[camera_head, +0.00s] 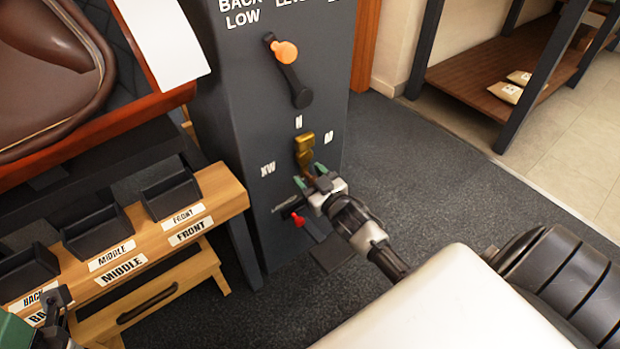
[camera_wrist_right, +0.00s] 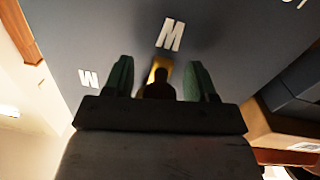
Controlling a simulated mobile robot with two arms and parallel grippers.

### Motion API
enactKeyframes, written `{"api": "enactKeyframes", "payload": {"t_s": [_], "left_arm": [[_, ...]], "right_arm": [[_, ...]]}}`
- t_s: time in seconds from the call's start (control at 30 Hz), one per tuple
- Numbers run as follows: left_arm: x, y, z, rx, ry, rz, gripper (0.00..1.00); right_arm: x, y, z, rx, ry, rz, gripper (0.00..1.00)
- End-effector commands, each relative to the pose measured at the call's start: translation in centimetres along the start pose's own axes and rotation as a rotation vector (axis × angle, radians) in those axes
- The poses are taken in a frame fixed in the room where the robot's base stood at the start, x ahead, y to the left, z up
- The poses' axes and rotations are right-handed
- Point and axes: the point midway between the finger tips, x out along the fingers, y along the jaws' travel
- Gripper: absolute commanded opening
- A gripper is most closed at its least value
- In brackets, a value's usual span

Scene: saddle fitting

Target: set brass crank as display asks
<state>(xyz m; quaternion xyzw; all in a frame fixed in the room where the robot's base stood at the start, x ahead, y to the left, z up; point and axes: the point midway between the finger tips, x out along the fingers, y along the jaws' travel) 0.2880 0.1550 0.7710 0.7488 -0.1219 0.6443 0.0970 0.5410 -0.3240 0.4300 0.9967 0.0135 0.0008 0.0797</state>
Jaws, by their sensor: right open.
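The brass crank (camera_head: 305,148) is on the front of the dark grey cabinet and stands upright, pointing at the letter above it. In the head view, one label is above it, one at left and one at right. My right gripper (camera_head: 314,181) is open just below the crank's top. In the right wrist view the brass crank (camera_wrist_right: 160,72) shows between the green fingertips of my right gripper (camera_wrist_right: 158,78); contact cannot be told. The lower crank is hidden by the gripper. My left gripper (camera_head: 56,306) is partly visible at the lower left, its jaws unclear. No readable display is in view.
An orange-knobbed lever (camera_head: 285,55) is above the crank. A red-tipped lever (camera_head: 298,219) is below left of my right gripper. A wooden stand (camera_head: 225,190) with black bins labelled BACK, MIDDLE and FRONT is at left, below a brown saddle (camera_head: 50,75).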

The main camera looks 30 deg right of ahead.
Motion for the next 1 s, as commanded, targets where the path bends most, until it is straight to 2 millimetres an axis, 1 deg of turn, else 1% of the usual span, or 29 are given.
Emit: {"api": "enactKeyframes", "payload": {"t_s": [0.1,0.47,0.5,0.7,0.87,0.93,1.0], "left_arm": [[0.0,0.0,0.0,0.000,0.000,0.000,0.46],[0.0,0.0,0.0,-0.001,0.001,0.000,0.46],[0.0,0.0,0.0,-0.001,0.001,0.000,0.46],[0.2,0.0,-0.1,-0.001,0.002,0.000,0.46],[0.6,0.0,-0.3,-0.001,0.001,-0.004,0.46],[-0.2,0.0,-0.5,-0.004,-0.035,-0.015,0.46],[-0.5,0.1,-0.7,-0.006,-0.059,-0.022,0.46]], "right_arm": [[0.0,0.0,0.0,0.000,0.000,0.000,0.57],[-0.1,0.0,0.0,0.000,0.000,0.000,0.01],[-0.1,0.0,0.0,0.000,0.000,0.000,0.00],[-0.1,0.0,-0.1,0.006,0.000,0.000,0.00],[-0.1,-0.2,-0.3,0.044,-0.002,0.000,0.00],[-0.1,-0.4,-0.4,0.075,-0.004,0.000,0.00],[-0.1,-0.6,-0.6,0.117,-0.007,0.000,0.00]]}}
